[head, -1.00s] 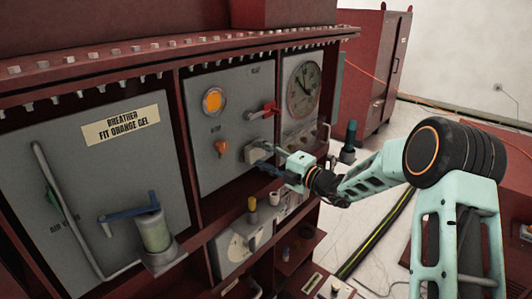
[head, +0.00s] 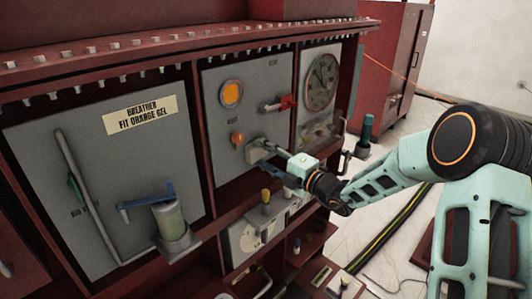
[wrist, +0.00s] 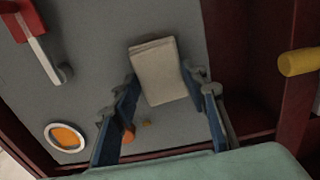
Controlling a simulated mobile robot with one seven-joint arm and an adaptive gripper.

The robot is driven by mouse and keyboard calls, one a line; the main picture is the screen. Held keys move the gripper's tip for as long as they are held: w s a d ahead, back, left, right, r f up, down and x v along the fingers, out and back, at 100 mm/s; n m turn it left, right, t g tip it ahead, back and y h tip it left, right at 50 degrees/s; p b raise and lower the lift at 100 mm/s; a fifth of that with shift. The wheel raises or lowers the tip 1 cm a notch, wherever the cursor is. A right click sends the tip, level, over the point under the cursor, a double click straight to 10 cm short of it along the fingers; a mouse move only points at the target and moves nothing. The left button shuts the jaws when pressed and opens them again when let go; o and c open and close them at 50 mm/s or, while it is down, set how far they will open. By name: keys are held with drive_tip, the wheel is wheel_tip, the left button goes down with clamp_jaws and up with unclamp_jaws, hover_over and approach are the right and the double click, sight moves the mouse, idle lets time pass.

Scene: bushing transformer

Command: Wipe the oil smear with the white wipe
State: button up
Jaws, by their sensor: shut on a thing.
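My gripper (head: 276,159) is shut on the white wipe (wrist: 160,72), a pale folded pad between its blue fingers in the wrist view. In the head view the wipe (head: 260,150) shows as a small pale block in front of the middle grey panel (head: 225,175), right of and below the orange knob (head: 237,138). I cannot tell whether it touches the panel. A dull brownish patch (head: 318,132) shows below the round dial at the right; it may be the oil smear, but I cannot tell for sure.
A red-handled lever (head: 280,103) and an orange round window (head: 231,94) stand above the wipe on the panel. The dial (head: 321,82) is to the right. A yellow-topped post (head: 265,197) rises below my gripper. A blue-handled breather (head: 170,215) is at left.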

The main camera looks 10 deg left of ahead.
sight(279, 137)
drive_tip(key=shift+r, duration=0.15)
drive_tip(key=shift+w+d+p, duration=0.5)
drive_tip(key=shift+w+d, duration=0.15)
drive_tip(key=shift+w, duration=0.45)
drive_tip(key=shift+w+d+p, duration=0.5)
drive_tip(key=shift+w+d, duration=0.15)
drive_tip(key=shift+w, duration=0.5)
drive_tip(key=shift+w+d+p, duration=0.5)
drive_tip(key=shift+w+d, duration=0.15)
drive_tip(key=shift+w, duration=0.45)
drive_tip(key=shift+w+d, duration=0.5)
drive_tip(key=shift+w, duration=0.3)
drive_tip(key=shift+w+d, duration=0.45)
drive_tip(key=shift+w, duration=0.35)
drive_tip(key=shift+a, duration=0.1)
drive_tip(key=shift+s+a, duration=0.95)
drive_tip(key=shift+s, duration=0.7)
drive_tip(key=shift+s+a, duration=0.95)
drive_tip(key=shift+s, duration=0.7)
drive_tip(key=shift+s+a, duration=0.95)
drive_tip(key=shift+s, duration=0.7)
drive_tip(key=v, duration=0.6)
drive_tip(key=shift+d, duration=0.1)
